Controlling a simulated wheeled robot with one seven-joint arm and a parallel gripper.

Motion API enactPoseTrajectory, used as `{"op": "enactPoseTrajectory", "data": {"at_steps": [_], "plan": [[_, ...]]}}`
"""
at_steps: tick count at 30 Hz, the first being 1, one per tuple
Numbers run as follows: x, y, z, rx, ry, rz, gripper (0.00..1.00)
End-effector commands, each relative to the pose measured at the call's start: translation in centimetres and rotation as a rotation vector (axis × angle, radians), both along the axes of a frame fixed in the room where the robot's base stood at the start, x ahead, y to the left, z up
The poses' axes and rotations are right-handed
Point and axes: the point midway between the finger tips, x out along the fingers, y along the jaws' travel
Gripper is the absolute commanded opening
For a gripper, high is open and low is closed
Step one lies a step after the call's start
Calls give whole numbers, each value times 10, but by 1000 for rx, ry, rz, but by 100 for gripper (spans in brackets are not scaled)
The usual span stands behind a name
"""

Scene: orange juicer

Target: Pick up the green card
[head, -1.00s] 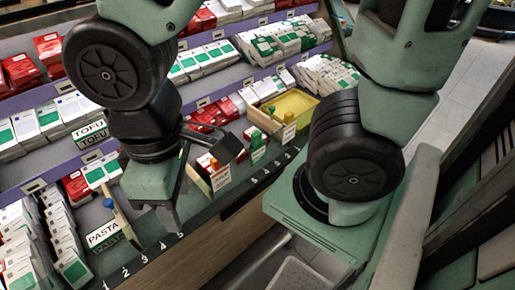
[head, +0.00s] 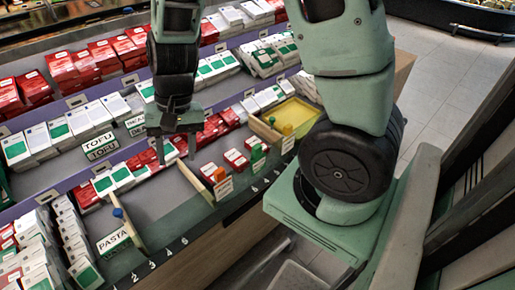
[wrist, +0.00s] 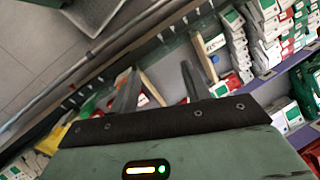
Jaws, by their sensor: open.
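A small green card (head: 257,157) stands upright near the shelf's front edge in the head view, between the orange-topped and yellow-topped markers. My gripper (head: 176,155) is left of it, with its fingers pointing down over the lower shelf tier, apart from the card. In the wrist view, my gripper (wrist: 160,87) has two spread fingers with nothing held between them. I cannot make out the green card clearly in the wrist view.
A yellow tray (head: 291,112) is at the right end of the lower tier. Wooden dividers, an orange-topped marker (head: 220,175) and a PASTA label (head: 113,240) line the front edge. Red, green and white boxes fill the tiers. Floor (head: 440,85) is open at right.

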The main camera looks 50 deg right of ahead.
Motion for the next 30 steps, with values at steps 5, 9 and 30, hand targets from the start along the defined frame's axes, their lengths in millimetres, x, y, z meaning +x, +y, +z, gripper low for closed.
{"op": "enactPoseTrajectory", "data": {"at_steps": [5,9,30], "plan": [[32,-136,-27,-67,88,-655,47],[16,-226,-50,-154,125,-1018,47],[-9,-286,-162,-229,146,-1255,47]]}}
